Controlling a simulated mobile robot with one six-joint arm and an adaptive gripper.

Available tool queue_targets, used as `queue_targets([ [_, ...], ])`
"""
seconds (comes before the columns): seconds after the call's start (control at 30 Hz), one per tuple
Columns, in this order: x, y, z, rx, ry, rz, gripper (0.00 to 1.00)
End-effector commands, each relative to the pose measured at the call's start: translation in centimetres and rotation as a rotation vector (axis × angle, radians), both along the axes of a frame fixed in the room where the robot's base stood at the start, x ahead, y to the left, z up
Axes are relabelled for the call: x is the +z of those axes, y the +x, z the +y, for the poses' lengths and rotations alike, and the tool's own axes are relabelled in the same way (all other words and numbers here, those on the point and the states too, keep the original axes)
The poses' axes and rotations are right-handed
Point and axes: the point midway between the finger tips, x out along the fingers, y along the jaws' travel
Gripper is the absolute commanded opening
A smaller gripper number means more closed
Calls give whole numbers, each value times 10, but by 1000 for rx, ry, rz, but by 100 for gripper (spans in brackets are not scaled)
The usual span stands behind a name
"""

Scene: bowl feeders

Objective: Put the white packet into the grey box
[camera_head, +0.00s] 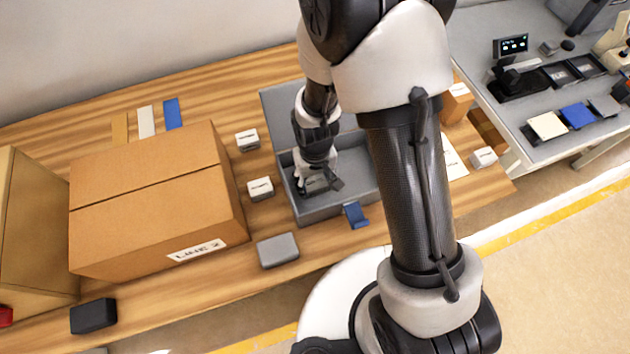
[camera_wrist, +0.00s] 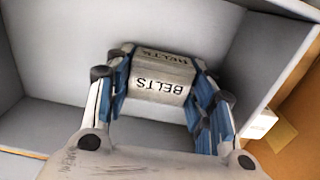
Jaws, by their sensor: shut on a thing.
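The grey box (camera_head: 322,212) stands open on the wooden table, its lid (camera_head: 278,112) raised at the back and a blue tab at its front. My gripper (camera_head: 320,184) points down inside the box's outline in the head view. In the wrist view my gripper (camera_wrist: 160,85) is shut on a white packet (camera_wrist: 160,87) marked BELTS, held between the blue-padded fingers. Grey walls of the box (camera_wrist: 45,60) surround it there. Whether the packet touches the box floor cannot be told. In the head view my gripper mostly hides the packet.
Small white boxes stand left of the grey box, at the back (camera_head: 247,140) and nearer (camera_head: 260,188). A grey block (camera_head: 278,250) lies in front. A large carton (camera_head: 150,205) fills the left. A white box (camera_head: 484,157) stands at the right; my arm hides part of the table.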

Motion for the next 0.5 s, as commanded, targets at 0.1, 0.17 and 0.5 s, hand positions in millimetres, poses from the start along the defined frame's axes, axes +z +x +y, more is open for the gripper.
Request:
queue_targets([
  [0.1, -1, 0, 0, 0, 0, 0, 24],
  [0.17, -4, 0, 0, 0, 0, 0, 24],
  [0.5, -3, 0, 0, 0, 0, 1, 70],
])
